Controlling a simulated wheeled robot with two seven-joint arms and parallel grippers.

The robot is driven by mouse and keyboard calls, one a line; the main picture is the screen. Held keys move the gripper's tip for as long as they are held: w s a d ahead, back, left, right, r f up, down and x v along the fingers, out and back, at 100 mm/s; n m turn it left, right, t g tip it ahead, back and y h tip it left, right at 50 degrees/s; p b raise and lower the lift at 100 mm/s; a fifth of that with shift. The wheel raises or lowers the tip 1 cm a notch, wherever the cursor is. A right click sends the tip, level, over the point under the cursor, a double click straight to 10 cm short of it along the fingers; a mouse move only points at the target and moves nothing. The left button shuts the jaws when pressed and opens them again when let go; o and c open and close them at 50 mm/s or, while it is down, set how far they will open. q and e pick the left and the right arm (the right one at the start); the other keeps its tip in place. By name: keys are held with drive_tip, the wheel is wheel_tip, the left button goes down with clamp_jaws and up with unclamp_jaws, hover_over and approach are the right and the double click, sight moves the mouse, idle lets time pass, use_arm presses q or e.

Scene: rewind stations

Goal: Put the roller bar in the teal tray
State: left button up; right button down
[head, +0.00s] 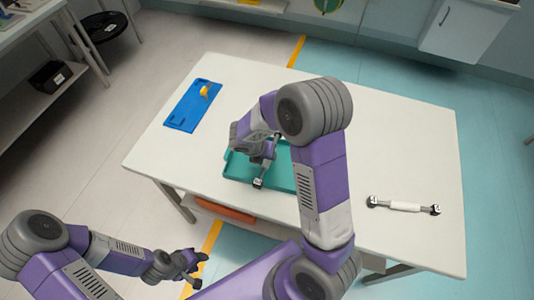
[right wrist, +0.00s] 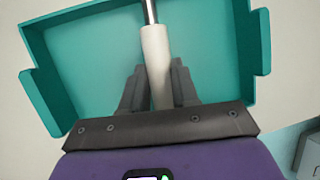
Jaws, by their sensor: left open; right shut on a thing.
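My right gripper (head: 265,162) is over the teal tray (head: 238,172) on the white table. It is shut on a roller bar (head: 258,183), a metal rod with a white sleeve and dark end pieces. In the right wrist view, the white sleeve of the bar (right wrist: 156,58) lies between the two fingers (right wrist: 157,85), with the tray's inside (right wrist: 90,60) behind it. I cannot tell whether the bar touches the tray floor. My right arm hides part of the tray in the head view. My left gripper (head: 197,268) is open and empty, low at the left, off the table.
A second roller bar (head: 404,206) lies on the table (head: 400,140) at the right. A blue board (head: 192,105) with a yellow piece (head: 205,91) lies at the far left. The table's right half is mostly clear. A shelf (head: 40,110) stands at the left.

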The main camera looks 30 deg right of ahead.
drive_tip(key=c, duration=0.8)
unclamp_jaws()
drive_tip(key=shift+c, duration=0.2)
drive_tip(key=shift+r, duration=0.25)
drive_tip(key=p+v, duration=0.4)
drive_tip(key=v, duration=0.8)
drive_tip(key=shift+s+r, duration=0.1)
drive_tip(key=shift+s, duration=0.05)
